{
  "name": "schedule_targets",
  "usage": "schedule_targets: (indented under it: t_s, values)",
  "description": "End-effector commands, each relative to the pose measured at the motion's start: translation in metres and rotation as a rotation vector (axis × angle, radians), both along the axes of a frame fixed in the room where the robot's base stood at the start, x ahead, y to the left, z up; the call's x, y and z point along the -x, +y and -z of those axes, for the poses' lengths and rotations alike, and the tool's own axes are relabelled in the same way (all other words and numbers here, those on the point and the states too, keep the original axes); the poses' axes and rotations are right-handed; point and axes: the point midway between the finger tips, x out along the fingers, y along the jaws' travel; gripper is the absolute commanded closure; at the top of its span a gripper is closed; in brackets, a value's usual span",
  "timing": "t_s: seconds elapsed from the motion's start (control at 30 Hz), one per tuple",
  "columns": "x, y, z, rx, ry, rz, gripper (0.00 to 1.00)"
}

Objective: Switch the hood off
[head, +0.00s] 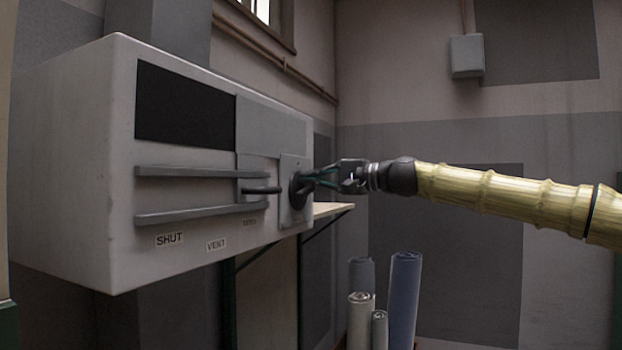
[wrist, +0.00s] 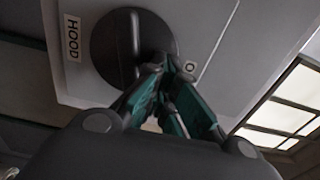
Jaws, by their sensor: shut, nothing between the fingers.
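The hood switch is a round dark knob (wrist: 112,48) with a raised ridge across its face. In the wrist view the ridge runs roughly up and down the picture. In the head view the knob (head: 296,188) sits on a square plate at the right end of a pale cabinet's front. My gripper (wrist: 160,64) is shut and empty, its fingertips at the knob's lower right part. I cannot tell whether they touch it.
The pale cabinet (head: 75,170) has a dark window, two horizontal rails (head: 200,212), a short dark handle (head: 262,190) beside the knob, and SHUT and VENT labels. A shelf (head: 328,210) is behind the knob. Several rolls (head: 403,300) stand below.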

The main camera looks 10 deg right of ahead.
Motion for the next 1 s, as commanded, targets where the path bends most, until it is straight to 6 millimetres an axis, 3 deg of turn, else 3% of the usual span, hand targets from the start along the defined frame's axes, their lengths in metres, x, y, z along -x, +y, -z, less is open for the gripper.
schedule_targets:
  t_s: [0.17, 0.73, 1.0]
  values:
    - [-0.005, -0.003, 0.006, 0.000, 0.002, 0.001, 1.00]
    - [-0.003, -0.003, -0.008, -0.001, 0.001, 0.001, 1.00]
    - [0.007, -0.017, -0.008, 0.000, 0.000, 0.000, 1.00]
